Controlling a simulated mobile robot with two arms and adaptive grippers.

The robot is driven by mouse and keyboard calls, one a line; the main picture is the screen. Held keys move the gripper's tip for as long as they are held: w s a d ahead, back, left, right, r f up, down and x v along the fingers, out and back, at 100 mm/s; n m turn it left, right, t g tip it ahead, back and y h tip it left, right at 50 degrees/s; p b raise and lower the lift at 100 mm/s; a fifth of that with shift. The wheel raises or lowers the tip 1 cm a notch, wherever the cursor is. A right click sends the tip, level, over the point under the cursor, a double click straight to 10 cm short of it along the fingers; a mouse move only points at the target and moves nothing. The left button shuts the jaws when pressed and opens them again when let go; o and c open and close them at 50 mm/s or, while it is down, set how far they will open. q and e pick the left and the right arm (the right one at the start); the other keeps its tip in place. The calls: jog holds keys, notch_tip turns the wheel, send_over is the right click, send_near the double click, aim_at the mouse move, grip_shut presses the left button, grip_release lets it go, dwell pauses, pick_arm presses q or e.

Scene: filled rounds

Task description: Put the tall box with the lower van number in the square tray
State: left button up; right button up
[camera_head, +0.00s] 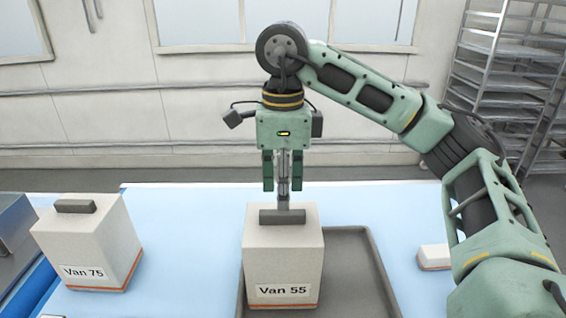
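A tall cream box labelled "Van 55" (283,255) stands upright inside the grey tray (362,245), with an orange band at its base and a dark handle on top. Another tall cream box labelled "Van 75" (88,245) stands on the blue table at the left, outside the tray. My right gripper (283,200) points straight down over the handle of the Van 55 box. No finger shows in front of that handle. My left gripper is not in view.
A small white block with an orange base (434,257) lies right of the tray, close to my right arm. A metal container (14,232) stands at the left edge. The blue table (190,225) is clear between the two tall boxes. A rack (510,80) stands behind.

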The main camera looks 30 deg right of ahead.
notch_tip(320, 180, up, 7)
jog(key=p, duration=0.1)
jog(key=shift+r, duration=0.2)
dwell(0.5)
